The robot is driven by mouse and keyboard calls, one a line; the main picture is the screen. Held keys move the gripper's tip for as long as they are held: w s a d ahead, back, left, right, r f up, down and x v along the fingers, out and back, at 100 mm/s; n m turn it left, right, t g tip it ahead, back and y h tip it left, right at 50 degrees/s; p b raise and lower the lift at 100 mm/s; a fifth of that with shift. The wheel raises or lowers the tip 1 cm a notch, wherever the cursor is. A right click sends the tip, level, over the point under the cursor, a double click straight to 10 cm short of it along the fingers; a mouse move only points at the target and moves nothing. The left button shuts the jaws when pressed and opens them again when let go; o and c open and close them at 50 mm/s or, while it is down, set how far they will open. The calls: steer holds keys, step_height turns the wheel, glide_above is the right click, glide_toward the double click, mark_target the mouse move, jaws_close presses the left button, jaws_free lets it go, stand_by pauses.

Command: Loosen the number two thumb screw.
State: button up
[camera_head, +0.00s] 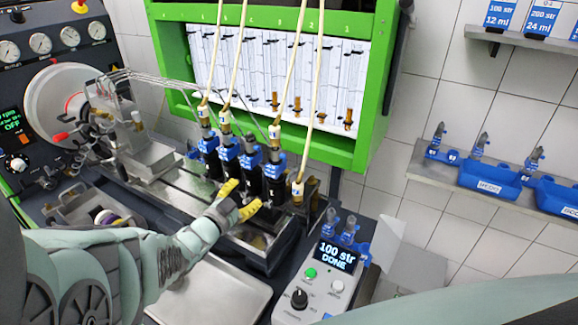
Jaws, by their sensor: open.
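A row of injectors with blue collars stands in black holders on the bench rail. Blue collars show on the left (208,145), in the middle (228,152) and further right (250,161) and (273,169). My gripper (241,200) reaches in from the lower left with its yellow fingertips in front of the black holders. The fingertips are apart and I see nothing held between them. The number two thumb screw cannot be made out clearly; small number marks on the holders are too small to read surely, and my fingers hide part of the holder fronts.
A pale hose ends in a connector (298,191) at the row's right end. A control box (320,278) reading "100 str DONE" stands at front right. A metal tray (222,292) lies in front. A green frame (368,130) with glass tubes stands behind. Blue bins (490,180) sit on the right shelf.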

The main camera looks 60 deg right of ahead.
steer(key=shift+s+m, duration=0.1)
steer(key=shift+m, duration=0.2)
steer(key=shift+m+b, duration=0.4)
steer(key=shift+m, duration=0.6)
steer(key=m+b, duration=0.1)
steer(key=m, duration=0.2)
steer(key=shift+f, duration=0.1)
steer(key=m+b, duration=0.4)
steer(key=m, duration=0.2)
steer(key=m+b, duration=0.4)
steer(key=m, duration=0.2)
steer(key=m+b, duration=0.3)
steer(key=m, duration=0.3)
steer(key=shift+t, duration=0.3)
steer(key=s+a+b, duration=0.1)
steer(key=a+b, duration=0.3)
steer(key=a, duration=1.2)
steer(key=a+r+n+h+p, duration=0.2)
steer(key=r+n+p, duration=0.1)
steer(key=r+p, duration=0.5)
steer(key=s+a+r+n+h+p, duration=0.1)
steer(key=a+r+n+h+p, duration=0.2)
steer(key=r+p, duration=0.5)
step_height(320, 180, up, 6)
steer(key=shift+s+f+n, duration=0.1)
steer(key=shift+s+n, duration=0.15)
steer(key=shift+n, duration=0.35)
